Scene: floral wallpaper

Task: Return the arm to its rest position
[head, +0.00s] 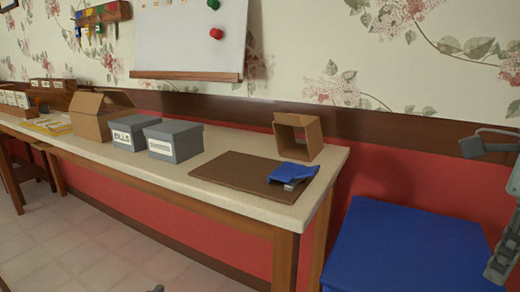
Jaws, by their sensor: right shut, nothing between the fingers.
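Another grey piece of my arm shows lower at the right edge. A small grey tip at the bottom edge may be part of my left gripper; too little of it shows to tell its state.
A blue-topped piece (405,245) stands right of the table. The wall runs behind.

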